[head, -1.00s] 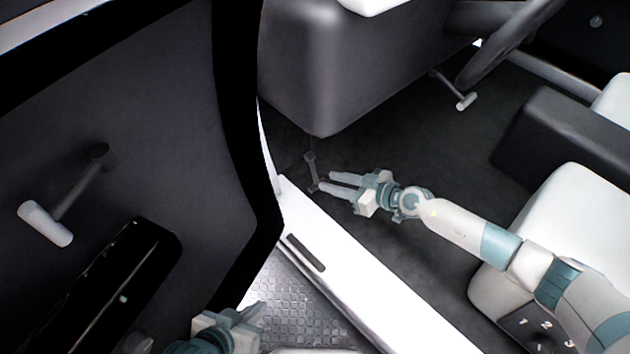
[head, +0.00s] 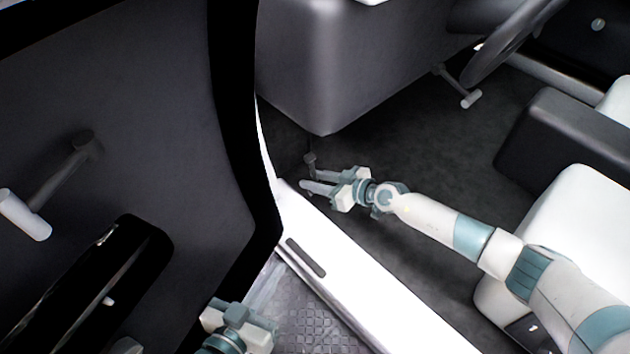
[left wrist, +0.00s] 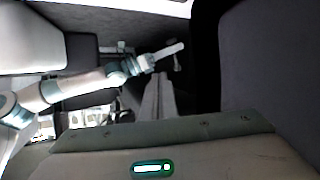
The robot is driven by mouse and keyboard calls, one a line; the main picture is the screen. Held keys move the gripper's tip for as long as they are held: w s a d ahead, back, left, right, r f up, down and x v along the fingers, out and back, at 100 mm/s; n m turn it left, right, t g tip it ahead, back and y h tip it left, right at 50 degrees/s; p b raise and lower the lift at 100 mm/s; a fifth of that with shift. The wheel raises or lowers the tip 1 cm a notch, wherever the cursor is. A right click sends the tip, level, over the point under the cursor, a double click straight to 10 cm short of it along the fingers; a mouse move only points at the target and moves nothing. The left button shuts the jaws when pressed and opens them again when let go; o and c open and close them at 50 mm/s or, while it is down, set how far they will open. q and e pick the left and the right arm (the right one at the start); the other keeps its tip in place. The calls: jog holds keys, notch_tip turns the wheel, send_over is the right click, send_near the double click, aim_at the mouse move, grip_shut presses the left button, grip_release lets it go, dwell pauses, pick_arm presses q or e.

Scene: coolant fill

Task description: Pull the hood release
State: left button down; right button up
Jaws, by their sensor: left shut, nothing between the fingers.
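The hood release is a small dark grey lever (head: 310,159) hanging below the dashboard's lower left corner, by the door sill. Only its upper part shows in the head view; its lower part is hidden by the fingers of my right gripper (head: 311,181). That gripper's two fingers are apart, with their tips at the lever; I cannot tell if they touch it.
The open door (head: 150,130) with its handle (head: 25,215) stands at the left. The white sill (head: 340,275) runs under my right arm. The dashboard (head: 320,65) hangs above the lever, a pedal (head: 470,99) lies farther right, and the seat (head: 570,220) is at the right.

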jog(key=shift+c, duration=0.2)
grip_shut()
